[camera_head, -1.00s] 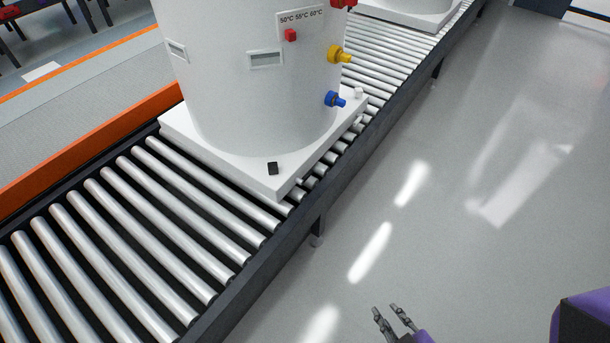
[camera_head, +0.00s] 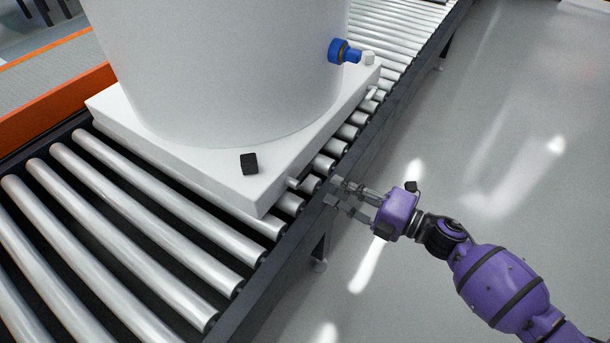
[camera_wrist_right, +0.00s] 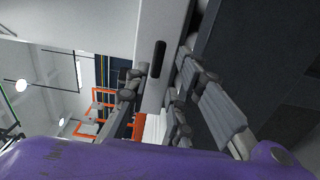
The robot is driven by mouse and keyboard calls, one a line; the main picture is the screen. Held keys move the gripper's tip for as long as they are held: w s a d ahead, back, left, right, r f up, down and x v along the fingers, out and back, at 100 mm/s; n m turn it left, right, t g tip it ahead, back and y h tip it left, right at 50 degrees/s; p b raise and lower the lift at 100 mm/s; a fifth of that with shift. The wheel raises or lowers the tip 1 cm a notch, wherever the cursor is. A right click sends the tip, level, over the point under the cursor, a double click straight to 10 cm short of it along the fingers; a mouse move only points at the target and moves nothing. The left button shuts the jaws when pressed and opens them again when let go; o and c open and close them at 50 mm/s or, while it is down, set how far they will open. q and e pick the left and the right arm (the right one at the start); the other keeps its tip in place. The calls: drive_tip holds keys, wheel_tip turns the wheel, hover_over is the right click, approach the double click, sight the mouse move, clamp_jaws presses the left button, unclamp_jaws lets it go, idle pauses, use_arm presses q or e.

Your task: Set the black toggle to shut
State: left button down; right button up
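The black toggle (camera_head: 249,163) is a small dark block on the near corner of the white base (camera_head: 300,160) under a large white tank (camera_head: 220,70). Which setting it is in I cannot tell. My right gripper (camera_head: 333,192) is to the right of the toggle, over the conveyor's edge, apart from it. Its fingers are spread and empty. In the right wrist view, a dark upright shape on a pale surface, probably the toggle (camera_wrist_right: 157,62), shows just beyond the open right gripper (camera_wrist_right: 160,86). My left gripper is not in view.
A blue valve fitting (camera_head: 343,51) and a small white knob (camera_head: 369,58) are at the tank's right side. The roller conveyor (camera_head: 130,210) carries the base. An orange rail (camera_head: 55,105) runs along the left. The floor (camera_head: 520,150) on the right is clear.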

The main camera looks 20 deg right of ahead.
sight(310, 173)
drive_tip(key=b+x, duration=0.1)
drive_tip(key=x, duration=0.6)
drive_tip(key=shift+w+a+b, duration=0.1)
drive_tip(key=shift+b, duration=0.2)
drive_tip(key=shift+w+a, duration=0.25)
drive_tip(key=shift+w, duration=0.1)
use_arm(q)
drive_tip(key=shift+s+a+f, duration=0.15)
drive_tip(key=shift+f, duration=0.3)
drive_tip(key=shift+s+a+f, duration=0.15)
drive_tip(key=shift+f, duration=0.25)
use_arm(e)
drive_tip(key=shift+c, duration=0.5)
clamp_jaws()
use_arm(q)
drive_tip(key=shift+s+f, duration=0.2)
